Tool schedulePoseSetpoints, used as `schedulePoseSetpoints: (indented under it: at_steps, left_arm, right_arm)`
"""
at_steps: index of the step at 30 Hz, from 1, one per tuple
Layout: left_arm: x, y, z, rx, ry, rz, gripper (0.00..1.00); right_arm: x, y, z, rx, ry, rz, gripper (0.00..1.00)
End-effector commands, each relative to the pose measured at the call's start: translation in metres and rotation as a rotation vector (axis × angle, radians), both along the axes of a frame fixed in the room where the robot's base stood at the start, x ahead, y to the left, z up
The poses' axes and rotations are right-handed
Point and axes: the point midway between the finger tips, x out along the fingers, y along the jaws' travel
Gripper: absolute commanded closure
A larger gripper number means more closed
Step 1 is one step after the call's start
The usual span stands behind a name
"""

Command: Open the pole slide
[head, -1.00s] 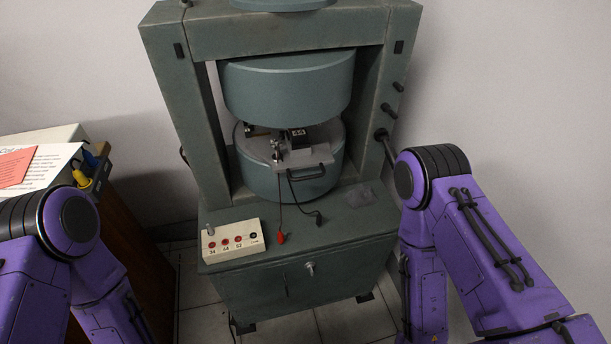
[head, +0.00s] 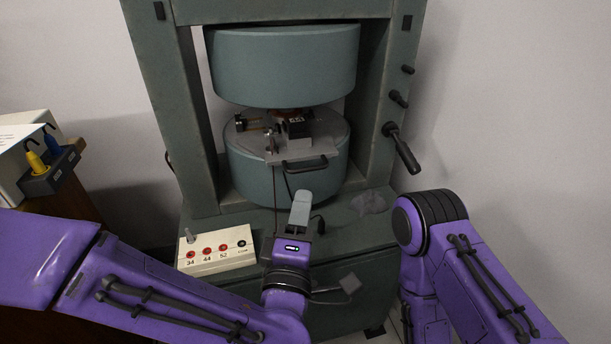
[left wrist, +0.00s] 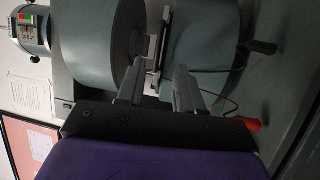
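The pole slide (head: 300,153) is a grey plate with a black bar handle (head: 305,165) on its front edge and small dark fittings on top. It sits between the upper pole (head: 285,65) and the lower pole (head: 285,182) of the magnet. My left gripper (head: 301,205) is in front of the lower pole, below the handle and apart from it in the head view. In the left wrist view its two fingers (left wrist: 157,75) are spread with nothing between them, pointing toward the pale slide plate (left wrist: 156,45). My right gripper is out of view.
A cream terminal box (head: 215,250) with red sockets stands on the green ledge at the left. Wires hang from the slide; a red clip (left wrist: 248,124) shows in the left wrist view. A black lever (head: 403,148) sticks out at the frame's right. A dark holder (head: 52,172) is at far left.

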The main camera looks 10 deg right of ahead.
Motion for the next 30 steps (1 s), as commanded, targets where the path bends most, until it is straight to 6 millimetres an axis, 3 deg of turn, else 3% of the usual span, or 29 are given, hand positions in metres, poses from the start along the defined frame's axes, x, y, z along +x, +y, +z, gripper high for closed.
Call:
schedulePoseSetpoints:
  at_steps: [15, 26, 29, 30]
  left_arm:
    - [0.088, -0.028, 0.016, -0.004, 0.001, 0.012, 0.64]
    - [0.096, -0.033, 0.018, -0.002, 0.001, 0.008, 0.64]
    - [0.096, -0.032, 0.018, -0.002, 0.001, 0.008, 0.97]
    - [0.096, -0.032, 0.018, -0.002, 0.001, 0.008, 1.0]
  right_arm:
    - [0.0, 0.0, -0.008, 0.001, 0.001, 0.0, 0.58]
    - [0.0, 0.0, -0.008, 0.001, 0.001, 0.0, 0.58]
    - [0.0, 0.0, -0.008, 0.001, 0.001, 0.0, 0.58]
    - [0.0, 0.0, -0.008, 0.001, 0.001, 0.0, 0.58]
